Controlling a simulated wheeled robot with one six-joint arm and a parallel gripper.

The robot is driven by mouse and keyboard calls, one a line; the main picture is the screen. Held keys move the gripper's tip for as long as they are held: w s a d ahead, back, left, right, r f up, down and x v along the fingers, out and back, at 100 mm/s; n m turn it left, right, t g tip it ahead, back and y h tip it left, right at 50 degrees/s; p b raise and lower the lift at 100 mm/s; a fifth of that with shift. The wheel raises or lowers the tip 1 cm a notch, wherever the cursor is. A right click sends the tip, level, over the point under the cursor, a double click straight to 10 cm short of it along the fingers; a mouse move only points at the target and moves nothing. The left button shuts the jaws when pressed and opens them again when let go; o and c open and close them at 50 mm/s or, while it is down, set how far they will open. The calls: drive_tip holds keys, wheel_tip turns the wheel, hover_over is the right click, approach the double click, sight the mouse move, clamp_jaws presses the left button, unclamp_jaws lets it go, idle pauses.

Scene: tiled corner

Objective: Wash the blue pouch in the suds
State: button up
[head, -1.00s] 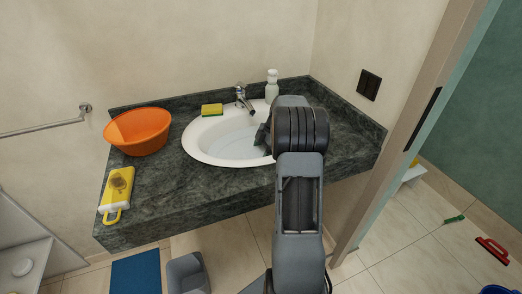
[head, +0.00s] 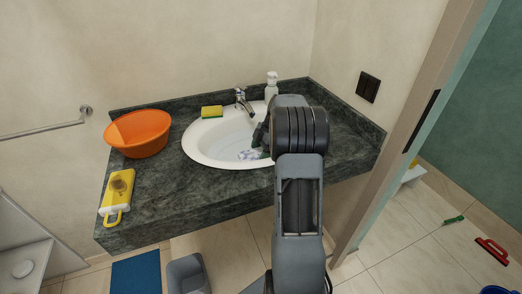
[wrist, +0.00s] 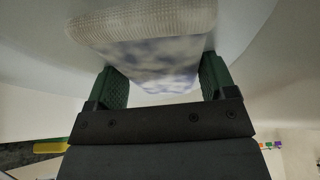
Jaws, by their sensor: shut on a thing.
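My gripper (wrist: 165,82) is shut on a soft-looking thing, the blue-and-white mottled pouch (wrist: 160,58), with a pale ribbed band across its top. The green fingers press on its two sides. In the head view the pouch (head: 249,154) shows as a small blue-white patch low in the white sink (head: 202,155), just under my gripper, which is mostly hidden behind my arm. The basin holds a pale, light-blue surface; I cannot make out suds clearly, nor whether the pouch touches it.
A yellow-green sponge (head: 212,112) lies by the tap (head: 241,97). A soap bottle (head: 271,88) stands behind the sink.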

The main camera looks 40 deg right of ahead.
drive_tip(key=shift+d+r+p, duration=0.1)
drive_tip(key=shift+r+p, duration=2.65)
drive_tip(key=shift+r, duration=2)
drive_tip(key=shift+r+p, duration=1.3)
drive_tip(key=shift+r, duration=0.75)
